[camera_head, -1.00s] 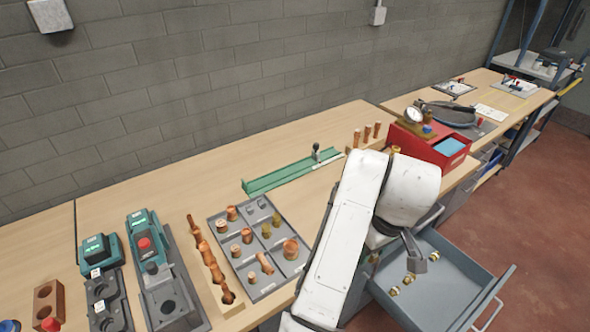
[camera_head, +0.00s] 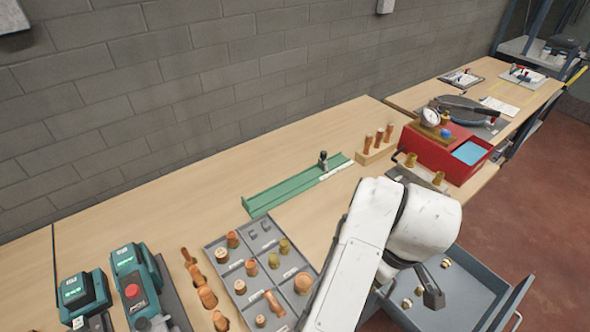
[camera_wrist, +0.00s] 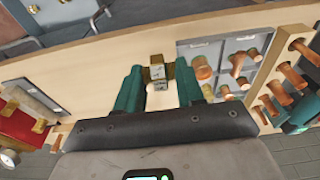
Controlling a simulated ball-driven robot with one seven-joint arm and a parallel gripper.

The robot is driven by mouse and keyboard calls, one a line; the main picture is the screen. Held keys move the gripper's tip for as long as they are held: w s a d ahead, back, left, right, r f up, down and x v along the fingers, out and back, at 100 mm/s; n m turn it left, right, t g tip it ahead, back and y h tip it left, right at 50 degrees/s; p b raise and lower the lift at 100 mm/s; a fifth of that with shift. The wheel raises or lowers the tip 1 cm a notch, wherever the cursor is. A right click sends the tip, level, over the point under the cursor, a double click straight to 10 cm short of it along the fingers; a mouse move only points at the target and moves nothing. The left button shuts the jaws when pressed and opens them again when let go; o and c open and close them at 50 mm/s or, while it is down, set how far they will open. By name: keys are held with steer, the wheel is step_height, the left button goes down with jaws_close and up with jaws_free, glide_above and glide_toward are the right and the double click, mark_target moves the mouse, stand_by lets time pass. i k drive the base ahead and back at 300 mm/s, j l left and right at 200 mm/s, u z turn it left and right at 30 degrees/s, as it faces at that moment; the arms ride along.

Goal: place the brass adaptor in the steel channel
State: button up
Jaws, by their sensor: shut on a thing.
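My gripper (camera_wrist: 160,88) is shut on the brass adaptor (camera_wrist: 157,70), a small brass piece with a pale marked face between its teal fingers in the wrist view. It is above the wooden bench; the gap beneath it cannot be judged.
The red box (camera_head: 448,153) stands behind the grey holder. A copper-peg block (camera_head: 376,156) and green rail (camera_head: 290,186) lie on the bench. A grey compartment tray (camera_head: 240,270) holds copper and brass fittings. An open drawer (camera_head: 478,300) with brass pieces juts out below the bench edge.

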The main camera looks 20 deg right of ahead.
mark_target(286, 187)
steer(key=i, duration=1)
